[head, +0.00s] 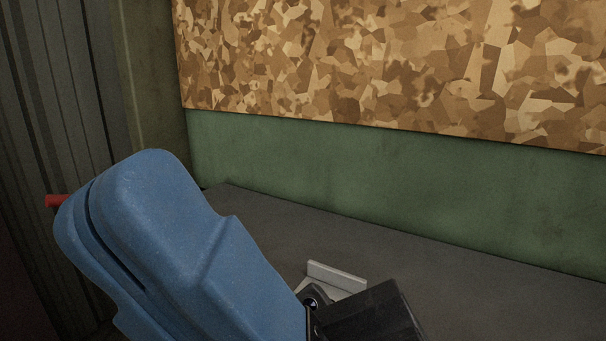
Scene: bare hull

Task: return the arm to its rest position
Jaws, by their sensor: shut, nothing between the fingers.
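My blue arm (165,235) rises from the bottom edge at the left of the middle, in front of the dark surface and the wall. My gripper (340,285) is low in the view, beside the lower end of the blue link. Its dark housing is cut off by the bottom edge, and a pale grey part shows just above it. The gripper is shut and I see nothing held in it. The fingers are only partly visible.
A dark flat surface (470,275) spreads behind my gripper and looks clear. Behind it stands a green wall (400,180) with a brown patterned panel (400,60) above. Dark ribbed panelling (60,90) stands at the left. A small red piece (54,201) shows beside my arm.

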